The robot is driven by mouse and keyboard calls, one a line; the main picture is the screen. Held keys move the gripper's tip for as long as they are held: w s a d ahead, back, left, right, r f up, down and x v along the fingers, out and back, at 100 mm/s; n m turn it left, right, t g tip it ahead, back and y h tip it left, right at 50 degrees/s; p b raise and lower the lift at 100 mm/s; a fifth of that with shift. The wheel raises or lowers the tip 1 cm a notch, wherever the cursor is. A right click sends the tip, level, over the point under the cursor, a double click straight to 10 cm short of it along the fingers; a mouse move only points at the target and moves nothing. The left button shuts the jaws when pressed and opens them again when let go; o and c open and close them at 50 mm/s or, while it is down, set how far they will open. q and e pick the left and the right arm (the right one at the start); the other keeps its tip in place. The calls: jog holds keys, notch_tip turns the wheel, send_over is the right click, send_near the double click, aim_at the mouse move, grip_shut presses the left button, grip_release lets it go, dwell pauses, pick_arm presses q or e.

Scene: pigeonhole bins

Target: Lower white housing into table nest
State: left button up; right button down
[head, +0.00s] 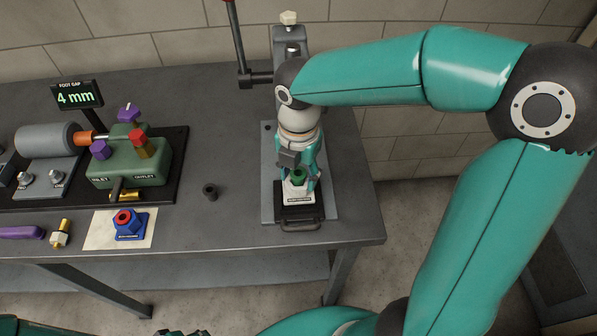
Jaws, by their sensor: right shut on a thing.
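The white housing (298,193), with a green part (298,176) on top, is upright between the fingers of my right gripper (299,186). The gripper points down and is shut on it. The housing is at the dark nest (300,213), a black block with a front handle on a grey base plate. I cannot tell whether the housing rests in the nest or hangs just above it, as the fingers and housing cover the nest's middle.
A press column with a lever (235,40) stands behind my right gripper. To the left are a green valve block (130,165), a display (76,95) reading 4 mm, a blue housing (130,228) on a pale sheet, and a small black ring (210,191). The table edge is close on the right.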

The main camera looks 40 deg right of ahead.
dwell(0.3)
jog(key=shift+f+b, duration=0.85)
jog(key=shift+f, duration=0.35)
jog(key=shift+c, duration=2)
grip_release()
notch_tip(320, 180, up, 5)
jog(key=p, duration=0.4)
jog(key=shift+p, duration=0.3)
jog(key=shift+r, duration=0.1)
